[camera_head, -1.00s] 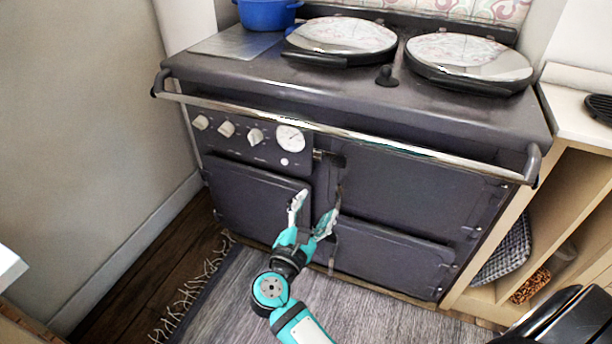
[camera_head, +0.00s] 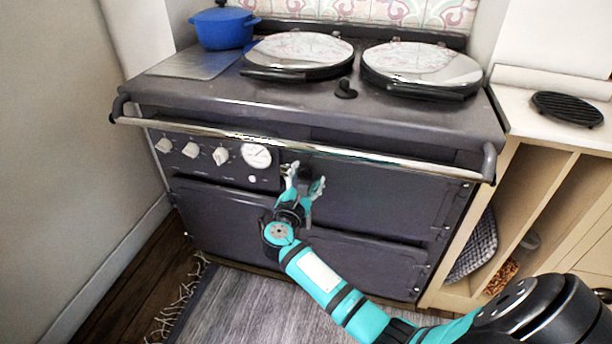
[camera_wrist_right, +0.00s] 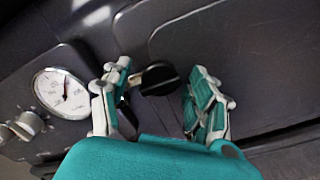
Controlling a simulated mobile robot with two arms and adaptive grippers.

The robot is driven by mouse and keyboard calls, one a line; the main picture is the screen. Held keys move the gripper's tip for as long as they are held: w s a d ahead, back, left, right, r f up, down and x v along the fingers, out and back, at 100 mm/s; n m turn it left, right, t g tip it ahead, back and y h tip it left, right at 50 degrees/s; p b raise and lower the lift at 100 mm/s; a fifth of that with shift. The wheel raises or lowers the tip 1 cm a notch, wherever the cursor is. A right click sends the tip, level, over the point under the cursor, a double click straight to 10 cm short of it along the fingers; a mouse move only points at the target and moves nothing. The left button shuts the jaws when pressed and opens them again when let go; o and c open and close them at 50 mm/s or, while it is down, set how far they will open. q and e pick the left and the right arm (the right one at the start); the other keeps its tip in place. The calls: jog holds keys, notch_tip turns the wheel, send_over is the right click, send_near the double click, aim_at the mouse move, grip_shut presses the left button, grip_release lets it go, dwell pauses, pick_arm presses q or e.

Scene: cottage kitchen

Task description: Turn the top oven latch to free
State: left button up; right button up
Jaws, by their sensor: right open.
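The range cooker (camera_head: 230,112) stands against the back wall. Its top oven latch (camera_wrist_right: 160,78) has a black handle at the left edge of the top oven door (camera_head: 375,195). In the head view the latch (camera_head: 306,172) is partly hidden by my right gripper (camera_head: 305,178). My right gripper is open in front of it. In the right wrist view the latch handle lies between the spread fingers, with gaps to both. I cannot tell how deep the fingers reach around it. The top oven door looks closed. My left gripper is not in view.
A chrome rail (camera_head: 225,132) runs across the cooker front above the gripper. Control knobs (camera_head: 192,150) and a round dial (camera_head: 256,156) are left of the latch. A wooden shelf unit (camera_head: 535,190) stands at the right. A grey rug (camera_head: 235,305) lies in front.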

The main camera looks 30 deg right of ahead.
jog(key=shift+w+d, duration=0.2)
jog(key=shift+d, duration=0.05)
grip_shut()
dwell(0.3)
